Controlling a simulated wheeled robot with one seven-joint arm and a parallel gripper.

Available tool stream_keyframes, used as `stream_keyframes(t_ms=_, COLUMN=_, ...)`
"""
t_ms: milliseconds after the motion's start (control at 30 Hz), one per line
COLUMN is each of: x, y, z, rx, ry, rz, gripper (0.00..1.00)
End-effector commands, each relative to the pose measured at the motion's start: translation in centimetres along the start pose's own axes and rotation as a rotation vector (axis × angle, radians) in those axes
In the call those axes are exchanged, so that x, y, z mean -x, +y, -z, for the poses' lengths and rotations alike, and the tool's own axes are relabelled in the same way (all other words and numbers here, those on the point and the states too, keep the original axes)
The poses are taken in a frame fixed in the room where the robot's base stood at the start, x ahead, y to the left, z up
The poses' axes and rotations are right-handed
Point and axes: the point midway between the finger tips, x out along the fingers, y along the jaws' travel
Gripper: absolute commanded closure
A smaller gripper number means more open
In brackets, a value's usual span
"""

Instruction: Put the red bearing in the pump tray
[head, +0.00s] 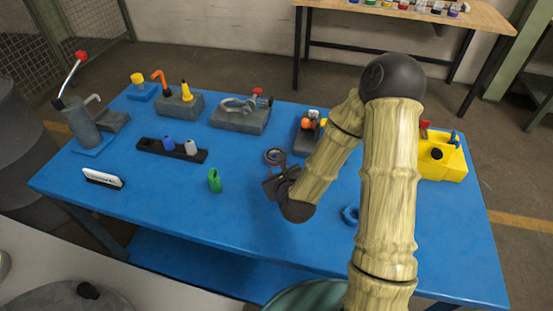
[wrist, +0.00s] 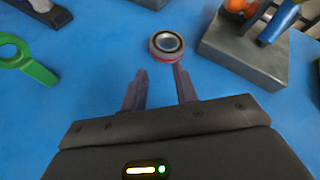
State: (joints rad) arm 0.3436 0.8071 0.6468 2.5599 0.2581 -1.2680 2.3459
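The red bearing (head: 275,156) lies on the blue table, near the middle. In the wrist view the bearing (wrist: 166,45) is a pale metal ring with a dark inner rim and a red lower edge. My gripper (head: 272,180) is low over the table, just in front of the bearing. In the wrist view my gripper (wrist: 158,74) has two fingers apart with nothing between them, and the bearing lies just beyond the fingertips. No tray is clearly marked as the pump tray.
A grey block with orange and blue parts (wrist: 235,45) is close to the bearing's right. A blue ring (head: 350,215) lies near my arm.

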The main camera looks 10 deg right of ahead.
Motion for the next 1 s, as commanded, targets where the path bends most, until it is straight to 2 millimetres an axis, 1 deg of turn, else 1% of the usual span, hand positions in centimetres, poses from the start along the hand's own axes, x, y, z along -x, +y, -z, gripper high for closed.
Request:
stream_keyframes(t_ms=33, x=0.5, y=0.0, z=-0.6, rx=0.121, ry=0.016, rz=-0.026, gripper=0.71)
stream_keyframes(t_ms=267, x=2.7, y=-0.1, z=-0.9, rx=0.716, ry=0.108, rz=-0.185, gripper=0.71)
stream_keyframes(t_ms=300, x=3.2, y=-0.3, z=-1.0, rx=0.818, ry=0.120, rz=-0.216, gripper=0.71)
stream_keyframes(t_ms=467, x=5.6, y=-1.1, z=-1.1, rx=1.209, ry=0.154, rz=-0.350, gripper=0.71)
stream_keyframes(t_ms=600, x=8.2, y=-2.1, z=-1.3, rx=1.531, ry=0.163, rz=-0.485, gripper=0.71)
stream_keyframes(t_ms=767, x=11.7, y=-3.5, z=-1.6, rx=1.871, ry=0.142, rz=-0.661, gripper=0.71)
stream_keyframes(t_ms=900, x=15.3, y=-4.8, z=-1.9, rx=2.140, ry=0.087, rz=-0.834, gripper=0.71)
stream_keyframes(t_ms=1000, x=17.9, y=-5.6, z=-2.0, rx=2.306, ry=0.022, rz=-0.963, gripper=0.71)
